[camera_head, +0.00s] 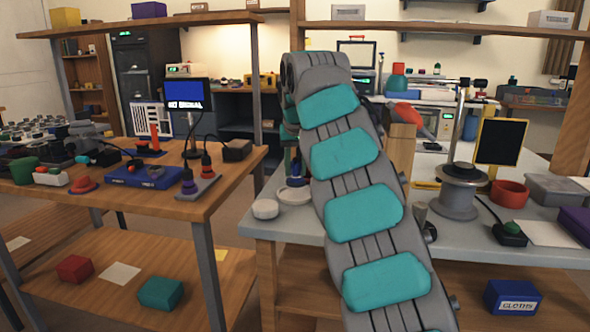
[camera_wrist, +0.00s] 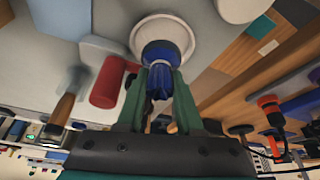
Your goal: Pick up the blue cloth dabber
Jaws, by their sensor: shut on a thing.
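The blue cloth dabber (camera_wrist: 163,50) is a rounded blue piece between the two green fingers of my gripper (camera_wrist: 159,70) in the wrist view. The fingers are shut on it, one on each side. A round white dish (camera_wrist: 181,24) lies directly behind the dabber; I cannot tell whether they touch. In the head view a little of the dabber's blue (camera_head: 297,181) shows over the white dish (camera_head: 292,196), left of my arm. My arm hides most of my gripper there.
A white round piece (camera_head: 265,209) sits left of the dish near the bench edge. In the wrist view a red cylinder (camera_wrist: 106,83) and a wooden-handled tool (camera_wrist: 65,105) lie close on the left. A grey spool (camera_head: 459,192) and a red ring (camera_head: 509,192) stand right of my arm.

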